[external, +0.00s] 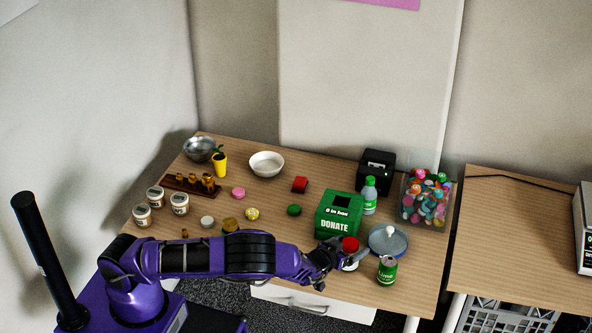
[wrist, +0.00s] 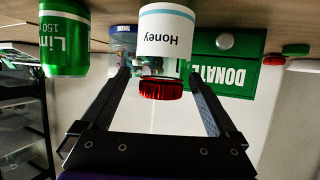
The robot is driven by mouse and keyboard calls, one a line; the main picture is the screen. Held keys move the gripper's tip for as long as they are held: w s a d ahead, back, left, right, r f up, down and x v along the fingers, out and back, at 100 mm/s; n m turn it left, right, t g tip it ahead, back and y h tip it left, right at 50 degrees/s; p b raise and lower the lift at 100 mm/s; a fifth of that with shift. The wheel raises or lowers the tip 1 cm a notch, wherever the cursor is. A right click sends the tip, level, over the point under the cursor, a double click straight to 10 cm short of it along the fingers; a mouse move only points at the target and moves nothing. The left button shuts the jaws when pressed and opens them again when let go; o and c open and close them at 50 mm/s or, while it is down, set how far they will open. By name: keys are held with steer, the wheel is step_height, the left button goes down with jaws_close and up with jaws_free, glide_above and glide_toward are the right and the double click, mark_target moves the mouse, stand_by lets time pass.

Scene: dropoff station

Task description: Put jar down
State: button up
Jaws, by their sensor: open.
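The jar (wrist: 165,32) has a white label reading "Honey" and a red lid. In the wrist view, which is upside down, it stands upright on the wooden table. In the external view the jar (external: 350,245) shows its red lid at the table's front, right of my gripper (external: 336,252), which partly hides it. My gripper (wrist: 160,76) is open in the wrist view, with one finger to each side of the jar near its lid. Neither finger clearly presses on the jar. I cannot tell how far the fingers reach around it.
A green can (external: 387,269) stands close at the right; it also shows in the wrist view (wrist: 64,40). A green donate box (external: 338,222) stands just behind. A bottle (external: 369,196) and a clear bin (external: 427,207) are farther back.

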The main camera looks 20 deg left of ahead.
steer(key=x, duration=0.3)
steer(key=shift+w+f, duration=0.1)
steer(key=shift+w, duration=0.05)
steer(key=shift+c, duration=0.2)
jaws_close()
